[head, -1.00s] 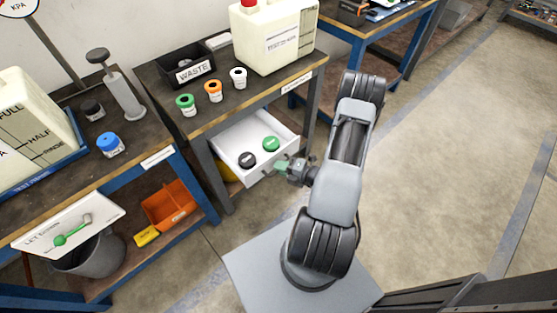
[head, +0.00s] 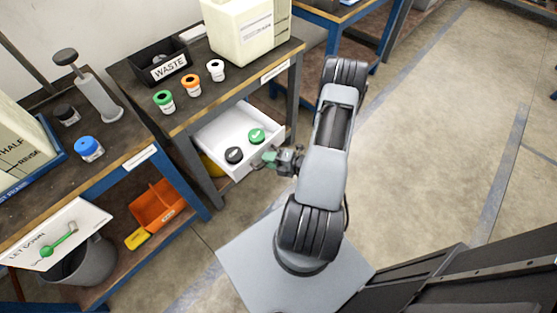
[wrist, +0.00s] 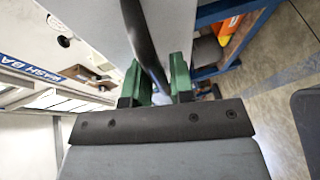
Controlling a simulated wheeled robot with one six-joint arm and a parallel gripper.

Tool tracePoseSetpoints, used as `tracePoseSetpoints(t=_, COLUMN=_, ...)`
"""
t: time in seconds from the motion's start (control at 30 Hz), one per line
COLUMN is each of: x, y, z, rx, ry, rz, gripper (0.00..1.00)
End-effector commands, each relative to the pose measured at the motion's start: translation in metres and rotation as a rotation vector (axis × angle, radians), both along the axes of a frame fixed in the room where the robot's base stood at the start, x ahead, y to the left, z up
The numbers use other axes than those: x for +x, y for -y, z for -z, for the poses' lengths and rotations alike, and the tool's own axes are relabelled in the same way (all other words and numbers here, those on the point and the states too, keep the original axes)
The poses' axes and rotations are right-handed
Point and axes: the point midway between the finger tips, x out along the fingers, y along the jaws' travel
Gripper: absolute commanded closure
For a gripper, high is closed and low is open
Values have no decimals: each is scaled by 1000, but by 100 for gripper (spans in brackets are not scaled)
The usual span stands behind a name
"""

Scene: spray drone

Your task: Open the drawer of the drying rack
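The white drawer (head: 213,133) stands well out from under the dark-topped bench, open. The fingers hide part of the handle in the head view.
A waste bin (head: 168,70), several small capped bottles and a large jug (head: 240,35) stand on the bench above. A neighbouring bench at left holds a blue-capped bottle (head: 89,149). A grey bucket (head: 83,261) and orange bin (head: 158,204) are below. Floor at right is clear.

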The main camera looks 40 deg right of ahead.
Motion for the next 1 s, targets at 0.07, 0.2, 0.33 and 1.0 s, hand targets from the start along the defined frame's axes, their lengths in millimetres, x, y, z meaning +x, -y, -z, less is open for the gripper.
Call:
tracePoseSetpoints(t=0.07, x=-6, y=5, z=-2, rx=0, ry=0, rz=4, gripper=78)
tracePoseSetpoints(t=0.2, x=-24, y=17, z=-6, rx=-1, ry=0, rz=8, gripper=78)
tracePoseSetpoints(t=0.33, x=-45, y=32, z=-12, rx=-3, ry=1, rz=9, gripper=78)
tracePoseSetpoints(t=1.0, x=-110, y=75, z=-26, rx=0, ry=0, rz=1, gripper=78)
